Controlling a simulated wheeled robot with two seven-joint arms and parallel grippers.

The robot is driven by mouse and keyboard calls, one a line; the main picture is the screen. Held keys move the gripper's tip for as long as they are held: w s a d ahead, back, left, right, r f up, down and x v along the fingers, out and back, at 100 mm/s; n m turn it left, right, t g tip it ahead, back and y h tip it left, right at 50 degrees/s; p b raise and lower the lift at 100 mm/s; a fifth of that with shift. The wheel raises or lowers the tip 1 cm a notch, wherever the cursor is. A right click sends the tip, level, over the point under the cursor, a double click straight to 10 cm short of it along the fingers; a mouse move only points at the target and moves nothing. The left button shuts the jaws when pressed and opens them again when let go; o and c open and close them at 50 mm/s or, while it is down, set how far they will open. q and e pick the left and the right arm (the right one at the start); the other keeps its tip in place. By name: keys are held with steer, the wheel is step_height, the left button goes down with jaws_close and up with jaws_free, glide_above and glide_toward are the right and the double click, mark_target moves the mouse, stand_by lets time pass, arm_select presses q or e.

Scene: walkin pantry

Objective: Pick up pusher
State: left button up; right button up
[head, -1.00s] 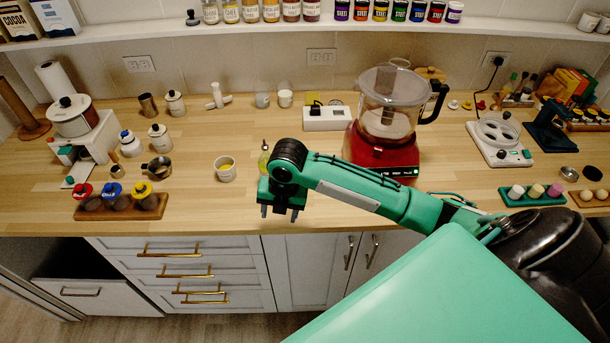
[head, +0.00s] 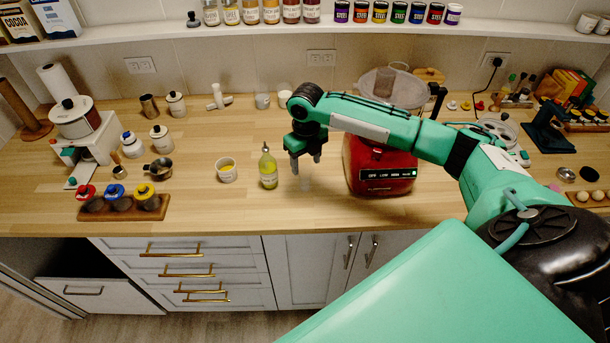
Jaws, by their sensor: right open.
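My right gripper (head: 305,161) points down over the counter with its fingers apart and nothing between them. Just below it stands a small, faint, clear upright piece (head: 305,182), which may be the pusher; its outline is hard to make out. The red food processor (head: 380,170) is right of it, its clear bowl partly hidden behind my right arm. A white handled piece (head: 218,98) lies at the back of the counter; I cannot tell what it is. My left gripper is out of view.
A yellow-green oil bottle (head: 268,168) stands close left of my right gripper, with a white cup (head: 227,170) beyond it. A wooden rack (head: 122,208) with colored-lid jars is at the front left. The counter front between the rack and bottle is clear.

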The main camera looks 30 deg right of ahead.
mark_target(306, 178)
steer(key=shift+f+p, duration=0.9)
steer(key=shift+f, duration=2.7)
steer(key=c, duration=0.7)
